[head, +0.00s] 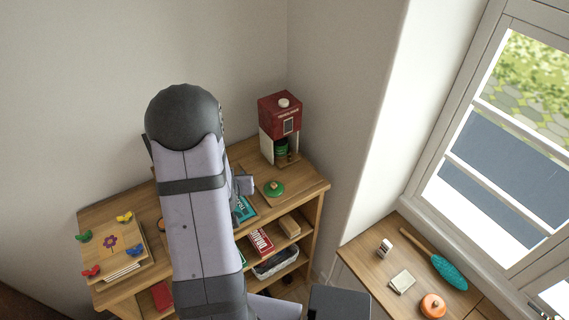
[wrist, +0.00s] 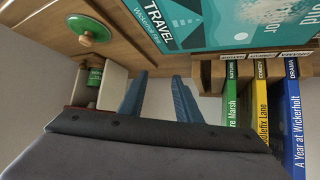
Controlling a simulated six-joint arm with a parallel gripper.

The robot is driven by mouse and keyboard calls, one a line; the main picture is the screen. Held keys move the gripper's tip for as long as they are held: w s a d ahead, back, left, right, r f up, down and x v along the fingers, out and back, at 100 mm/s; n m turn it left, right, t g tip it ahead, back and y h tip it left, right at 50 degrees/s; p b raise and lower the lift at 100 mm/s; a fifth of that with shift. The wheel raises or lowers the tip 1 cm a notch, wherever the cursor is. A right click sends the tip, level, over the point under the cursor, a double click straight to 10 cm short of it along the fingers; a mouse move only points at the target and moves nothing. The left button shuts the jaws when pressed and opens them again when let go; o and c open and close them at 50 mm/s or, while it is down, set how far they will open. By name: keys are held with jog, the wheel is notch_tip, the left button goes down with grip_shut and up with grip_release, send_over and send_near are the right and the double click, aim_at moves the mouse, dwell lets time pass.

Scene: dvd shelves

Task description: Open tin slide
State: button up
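A red and white box (head: 279,118), perhaps the tin, stands at the back right of the shelf top. It has a white knob on top, and a green item (head: 281,147) shows in its open lower front. In the wrist view its pale wall (wrist: 113,84) and the green item (wrist: 95,77) show at the left, with the rest behind my gripper's body. My gripper (wrist: 160,95) has its two blue fingers apart with nothing between them. In the head view my arm hides the fingers. I cannot make out a slide for certain.
A green lid with a wooden knob (head: 274,187) lies in front of the box. A teal travel book (head: 243,209) lies beside my arm. Upright books (wrist: 262,105) stand at the right in the wrist view. The window sill holds small objects.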

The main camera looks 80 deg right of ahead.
aim_at(289, 157)
jog(key=s+d+m+g+h, duration=0.1)
jog(key=s+d, duration=0.1)
jog(key=s, duration=0.2)
jog(key=s+d+m+g+h, duration=0.1)
jog(key=s+d, duration=0.1)
jog(key=s, duration=0.3)
jog(key=s+d+m+g+h+b, duration=0.1)
jog(key=s+d, duration=0.1)
jog(key=s, duration=0.3)
jog(key=shift+d+f+h, duration=0.1)
jog(key=shift+f+h, duration=0.2)
jog(key=shift+h, duration=0.1)
jog(key=shift+p+x, duration=1.55)
jog(key=shift+x, duration=2.1)
jog(key=shift+c, duration=0.7)
grip_shut()
